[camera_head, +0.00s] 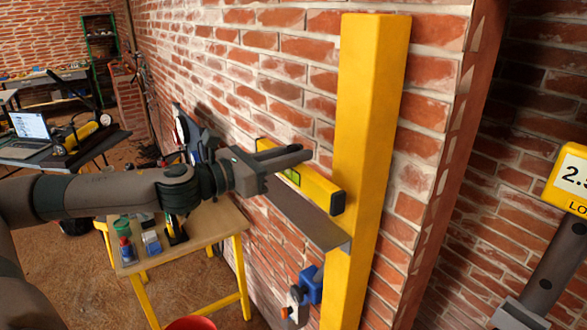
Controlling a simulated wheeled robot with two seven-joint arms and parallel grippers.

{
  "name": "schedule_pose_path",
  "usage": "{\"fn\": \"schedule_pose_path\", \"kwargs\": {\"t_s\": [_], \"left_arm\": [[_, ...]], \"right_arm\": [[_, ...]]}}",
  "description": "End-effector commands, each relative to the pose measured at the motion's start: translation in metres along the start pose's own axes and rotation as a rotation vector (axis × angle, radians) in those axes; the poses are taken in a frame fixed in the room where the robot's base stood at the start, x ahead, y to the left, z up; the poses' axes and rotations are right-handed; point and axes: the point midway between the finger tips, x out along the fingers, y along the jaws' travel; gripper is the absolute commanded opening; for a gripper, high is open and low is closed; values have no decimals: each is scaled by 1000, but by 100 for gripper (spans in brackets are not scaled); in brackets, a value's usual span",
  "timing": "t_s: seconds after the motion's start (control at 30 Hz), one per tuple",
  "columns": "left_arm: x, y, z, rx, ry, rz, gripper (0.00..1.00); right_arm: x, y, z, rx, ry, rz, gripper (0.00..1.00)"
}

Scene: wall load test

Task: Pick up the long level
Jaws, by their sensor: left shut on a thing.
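The long level (322,192) is a yellow bar with a dark end cap and a greenish vial. It lies along a narrow grey metal shelf (300,215) that juts from the wall beside a yellow post (368,130). My left gripper (284,164) comes in from the left and is shut on the level near its middle. Its fingers hide part of the bar. The level looks close to the shelf; I cannot tell whether they touch.
A wooden table (215,222) with small bottles and tools stands below my left arm. A blue clamp-like thing (311,285) is on the post below the shelf. A yellow display (570,180) stands at the right. A laptop (30,128) is far left.

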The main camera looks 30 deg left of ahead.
Motion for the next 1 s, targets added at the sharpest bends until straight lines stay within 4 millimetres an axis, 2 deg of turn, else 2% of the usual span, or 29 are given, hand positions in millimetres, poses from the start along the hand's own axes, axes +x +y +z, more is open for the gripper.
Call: {"fn": "schedule_pose_path", "kwargs": {"t_s": [0.1,0.3,1.0], "left_arm": [[0,0,19,1,-4,0,0],[0,0,31,0,-2,-1,0],[0,-1,29,0,-1,-1,0]], "right_arm": [[-6,0,0,0,0,0,31],[-9,0,-1,0,0,0,31],[-8,2,-1,0,0,1,31]]}}
